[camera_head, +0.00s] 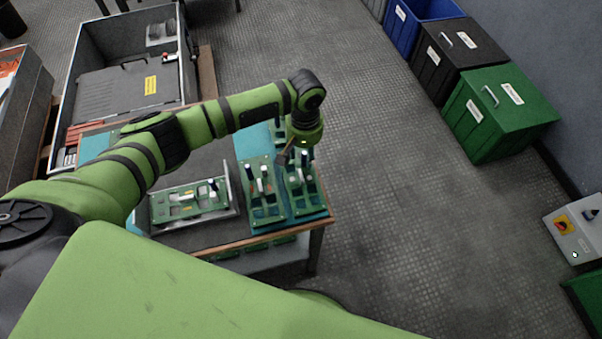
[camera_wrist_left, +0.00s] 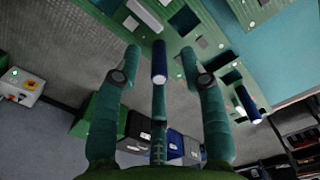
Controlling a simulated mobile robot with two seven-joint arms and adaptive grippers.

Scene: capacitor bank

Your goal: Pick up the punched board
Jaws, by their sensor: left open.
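Several green punched boards with rectangular cutouts and upright parts lie on the table. One board (camera_head: 266,212) lies on the teal mat, and another board (camera_head: 305,203) lies to its right, beneath my left gripper (camera_head: 290,160). A further board (camera_head: 164,211) lies in a grey tray on the left. I cannot tell whether the fingers touch anything. My right gripper is not in view.
A large grey case (camera_head: 120,95) stands behind the boards on the left. The table's wooden front edge (camera_head: 275,238) is close to the boards. Green (camera_head: 500,115), black (camera_head: 455,60) and blue (camera_head: 405,30) bins stand on the right. The floor between is clear.

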